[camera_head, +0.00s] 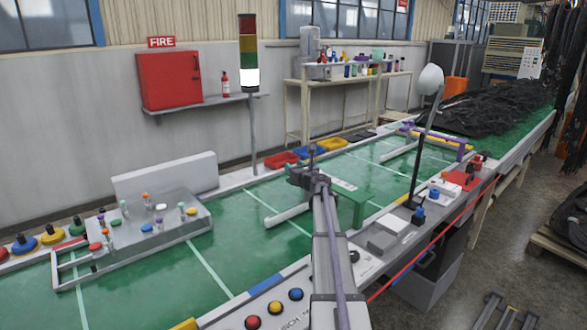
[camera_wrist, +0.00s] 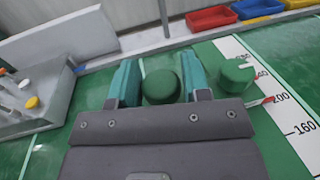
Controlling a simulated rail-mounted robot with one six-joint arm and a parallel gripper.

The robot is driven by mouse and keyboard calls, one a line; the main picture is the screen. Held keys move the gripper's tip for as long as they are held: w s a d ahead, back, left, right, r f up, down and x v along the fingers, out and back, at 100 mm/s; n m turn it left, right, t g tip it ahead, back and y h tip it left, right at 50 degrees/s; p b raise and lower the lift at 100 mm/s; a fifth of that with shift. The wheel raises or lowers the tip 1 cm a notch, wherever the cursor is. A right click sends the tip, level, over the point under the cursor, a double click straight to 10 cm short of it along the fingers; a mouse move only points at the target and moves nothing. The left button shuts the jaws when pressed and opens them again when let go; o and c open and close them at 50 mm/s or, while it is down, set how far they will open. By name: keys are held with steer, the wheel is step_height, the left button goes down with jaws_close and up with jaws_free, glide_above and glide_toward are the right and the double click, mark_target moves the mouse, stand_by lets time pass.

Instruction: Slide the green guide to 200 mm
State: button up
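The green guide (camera_head: 352,200) stands on the green worktop in the head view, just right of my gripper (camera_head: 305,175). In the wrist view, a round green knob (camera_wrist: 161,88) lies between the two teal fingers of my gripper (camera_wrist: 160,82). The fingers fit closely against both sides of the knob. A second green cylinder (camera_wrist: 232,74) stands to the right, beside the white scale (camera_wrist: 298,128). The scale shows 160 and 200. A red mark (camera_wrist: 262,101) is by the 200 and an orange-red mark is farther up. The guide's lower part is hidden behind my gripper body.
A grey fixture with coloured pegs (camera_head: 150,228) stands left on the worktop. Red (camera_head: 281,160), blue and yellow trays line the back edge. A dark post (camera_head: 418,160) and switch boxes stand to the right. The green surface between the fixture and my gripper is mostly clear.

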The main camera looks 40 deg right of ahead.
steer(key=o, duration=0.3)
steer(key=shift+o, duration=0.2)
steer(key=s+a, duration=0.2)
steer(key=s, duration=0.8)
steer(key=shift+s, duration=0.3)
